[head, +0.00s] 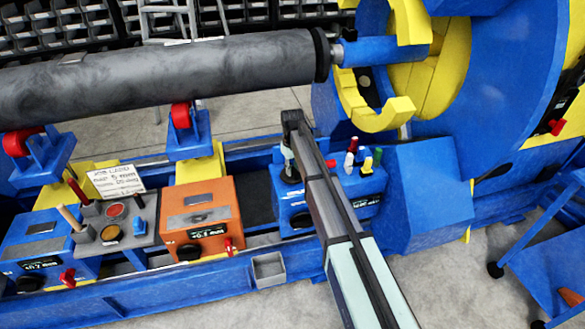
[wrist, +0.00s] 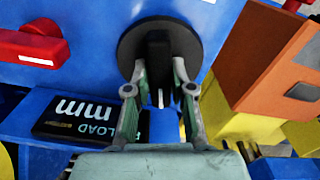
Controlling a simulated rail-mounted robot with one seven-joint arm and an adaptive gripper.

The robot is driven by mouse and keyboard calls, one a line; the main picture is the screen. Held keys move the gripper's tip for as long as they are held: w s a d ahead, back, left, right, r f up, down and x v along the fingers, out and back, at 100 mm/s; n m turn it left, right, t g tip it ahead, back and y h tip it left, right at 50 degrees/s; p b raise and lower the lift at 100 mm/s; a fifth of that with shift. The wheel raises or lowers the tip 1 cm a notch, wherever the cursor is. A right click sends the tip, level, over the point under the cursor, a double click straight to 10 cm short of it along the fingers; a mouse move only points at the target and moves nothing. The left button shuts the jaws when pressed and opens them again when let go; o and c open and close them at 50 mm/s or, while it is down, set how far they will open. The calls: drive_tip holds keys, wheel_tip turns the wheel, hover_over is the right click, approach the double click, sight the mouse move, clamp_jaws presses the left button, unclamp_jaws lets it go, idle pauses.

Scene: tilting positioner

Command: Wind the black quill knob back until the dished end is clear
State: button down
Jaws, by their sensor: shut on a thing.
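The black quill knob (wrist: 158,48) is a round disc with a raised bar across it, on a blue surface in the wrist view. My gripper (wrist: 160,85) has its two fingers on either side of the bar and is shut on it. In the head view my gripper (head: 289,160) reaches down to the middle blue unit (head: 290,205), and my arm hides part of that unit. The long grey cylinder (head: 170,75) lies across the upper left. Its dark-rimmed right end (head: 321,55) faces a blue quill (head: 385,51); I cannot tell whether they touch.
A red lever (wrist: 32,47) and a display (wrist: 85,118) sit near the knob. An orange unit (head: 200,215) stands left of my gripper. Several coloured pegs (head: 362,160) stand right of my arm. Red rollers (head: 181,115) are under the cylinder. Yellow jaws (head: 385,115) surround the quill.

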drive_tip(key=shift+n, duration=1.3)
drive_tip(key=c, duration=1)
unclamp_jaws()
drive_tip(key=shift+r, duration=0.1)
wheel_tip(320, 180, up, 12)
drive_tip(key=shift+d+f, duration=0.1)
drive_tip(key=shift+f, duration=0.1)
